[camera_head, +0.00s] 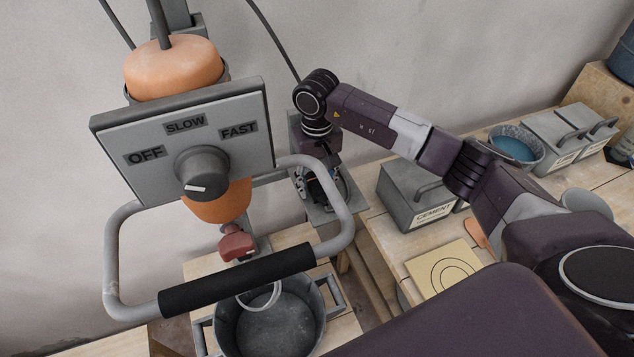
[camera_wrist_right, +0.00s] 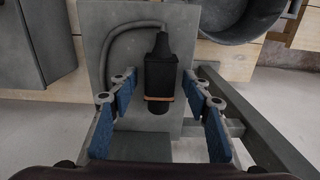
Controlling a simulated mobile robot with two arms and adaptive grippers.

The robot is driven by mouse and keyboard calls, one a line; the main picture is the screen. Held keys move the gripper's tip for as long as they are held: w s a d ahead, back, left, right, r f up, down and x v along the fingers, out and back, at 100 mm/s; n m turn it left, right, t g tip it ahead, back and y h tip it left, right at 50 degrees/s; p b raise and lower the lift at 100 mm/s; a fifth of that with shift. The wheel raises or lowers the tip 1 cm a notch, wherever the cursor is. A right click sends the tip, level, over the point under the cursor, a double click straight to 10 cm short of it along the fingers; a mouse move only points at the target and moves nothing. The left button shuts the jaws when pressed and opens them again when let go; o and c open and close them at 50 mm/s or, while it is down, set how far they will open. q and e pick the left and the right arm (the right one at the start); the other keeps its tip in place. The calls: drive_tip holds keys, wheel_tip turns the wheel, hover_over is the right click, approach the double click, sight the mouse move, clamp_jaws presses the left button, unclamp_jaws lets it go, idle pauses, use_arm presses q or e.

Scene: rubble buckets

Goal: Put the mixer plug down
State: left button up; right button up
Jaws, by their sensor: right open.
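The mixer plug (camera_wrist_right: 161,72) is a black plug with an orange band and a grey cable looping off its top end. In the right wrist view it is against a grey plate (camera_wrist_right: 97,37), between the spread blue-padded fingers of my right gripper (camera_wrist_right: 158,106). Gaps show on both sides, so the fingers are apart from it. In the head view my right gripper (camera_head: 322,192) points down at the grey stand beside the mixer, partly behind its handle, and I cannot make out the plug clearly. The mixer (camera_head: 182,140) has an OFF, SLOW, FAST dial. My left gripper is out of view.
The mixer's looped handle (camera_head: 335,235) stands close in front of my right gripper. A grey bucket (camera_head: 268,325) is below the mixer. On the wooden bench at right are a cement box (camera_head: 405,195), a board with circles (camera_head: 442,268) and a bucket of blue stuff (camera_head: 514,148).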

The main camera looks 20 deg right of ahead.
sight(317, 184)
wheel_tip(317, 184, up, 12)
drive_tip(key=b, duration=0.3)
drive_tip(key=shift+b, duration=0.4)
drive_tip(key=shift+f, duration=0.15)
